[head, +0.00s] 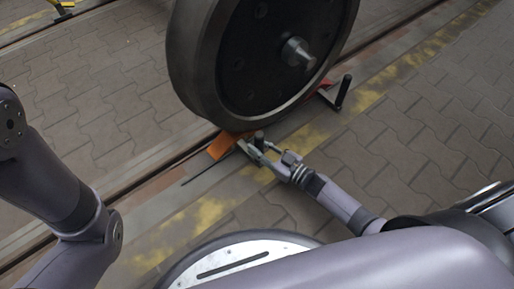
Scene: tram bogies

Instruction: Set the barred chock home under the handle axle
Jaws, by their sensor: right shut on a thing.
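A large dark wheel (215,62) stands on the rail, with a short metal axle stub (298,53) at its hub. An orange chock (221,146) lies on the rail at the near left foot of the wheel. Its right part seems to reach the tread, but I cannot tell whether it is seated. No bar mark on it can be made out. My right gripper (259,147) is shut on the chock's dark upright handle, on the near side of the rail. My left arm comes in at the left, but its gripper is out of the picture.
A red chock with a black handle (342,93) sits at the wheel's right side. A yellow piece with a dark handle (62,5) stands by the far rail. A worn yellow line (200,213) runs along the near rail. The paving at right (440,125) is clear.

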